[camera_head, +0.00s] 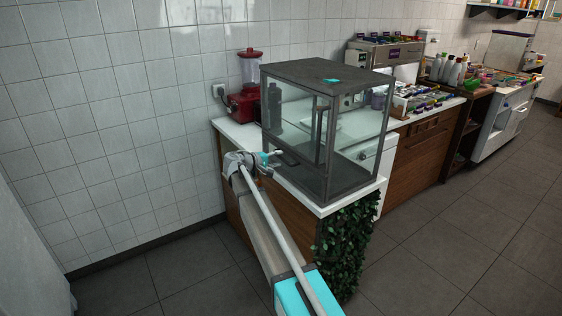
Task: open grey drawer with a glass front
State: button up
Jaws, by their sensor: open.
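A glass case with a dark grey frame (318,72) stands on the white counter in the middle of the head view. Its left side has a glass front with a dark handle (287,157) low down, which I take for the grey drawer's front. It looks closed, though part of it is hard to make out. My gripper (278,154) is open beside the handle, at the case's lower left. The gripper is small in the picture, and I cannot tell whether it touches the handle or whether the handle is between the fingers.
A red blender (245,95) stands behind the case against the tiled wall. Leafy greenery (346,240) hangs on the counter's end. A toppings counter (425,105) with bottles continues to the right. The tiled floor (445,240) at front right is clear.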

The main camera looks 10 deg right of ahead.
jog(key=shift+x, duration=0.9)
jog(key=shift+c, duration=0.2)
grip_shut()
